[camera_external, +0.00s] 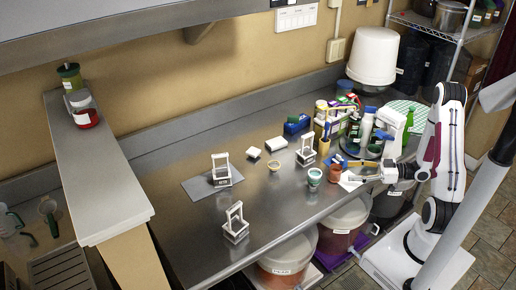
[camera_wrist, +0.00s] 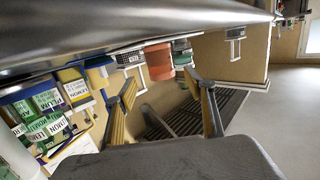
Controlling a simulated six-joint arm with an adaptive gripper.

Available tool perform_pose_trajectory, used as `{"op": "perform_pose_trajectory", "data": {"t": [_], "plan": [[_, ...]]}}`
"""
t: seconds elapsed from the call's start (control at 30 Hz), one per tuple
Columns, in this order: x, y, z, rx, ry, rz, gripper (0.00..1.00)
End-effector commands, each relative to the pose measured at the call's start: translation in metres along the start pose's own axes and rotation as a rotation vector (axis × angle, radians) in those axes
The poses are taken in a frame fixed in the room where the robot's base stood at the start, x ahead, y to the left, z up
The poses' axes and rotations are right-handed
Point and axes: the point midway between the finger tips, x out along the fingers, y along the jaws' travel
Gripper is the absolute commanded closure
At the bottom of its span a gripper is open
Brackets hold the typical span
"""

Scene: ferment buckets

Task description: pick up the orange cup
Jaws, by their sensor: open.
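The orange cup (camera_external: 334,174) stands on the metal counter near its front edge, beside a white and teal cup (camera_external: 314,177). In the wrist view, which looks upside down, the orange cup (camera_wrist: 159,62) hangs from the top, between and beyond my fingertips, with the teal cup (camera_wrist: 183,52) to its right. My gripper (camera_external: 354,171) reaches in from the right in the external view, just right of the orange cup and apart from it. In the wrist view my gripper (camera_wrist: 160,84) is open and empty, its two fingers spread wide.
Bottles and boxes crowd a round tray (camera_external: 352,153) behind the cup. White stands (camera_external: 235,228) stand to the left, with bare counter between. Lidded buckets (camera_external: 285,262) are below the counter. In the wrist view, lemon-labelled containers (camera_wrist: 77,90) are at the left.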

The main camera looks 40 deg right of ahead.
Motion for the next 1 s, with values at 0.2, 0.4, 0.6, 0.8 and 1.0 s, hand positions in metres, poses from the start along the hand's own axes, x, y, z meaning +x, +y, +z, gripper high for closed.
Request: {"op": "perform_pose_trajectory", "data": {"t": [0.2,0.4,0.6,0.8,1.0], "plan": [[0.009,-0.001,0.0,0.0,0.0,-0.001,0.46],[0.01,-0.001,0.0,0.0,0.0,-0.001,0.46],[0.011,-0.001,0.0,0.0,0.0,-0.001,0.46],[0.017,-0.001,-0.001,0.0,0.0,-0.001,0.46],[0.032,-0.002,-0.003,-0.001,-0.001,-0.004,0.46]]}}
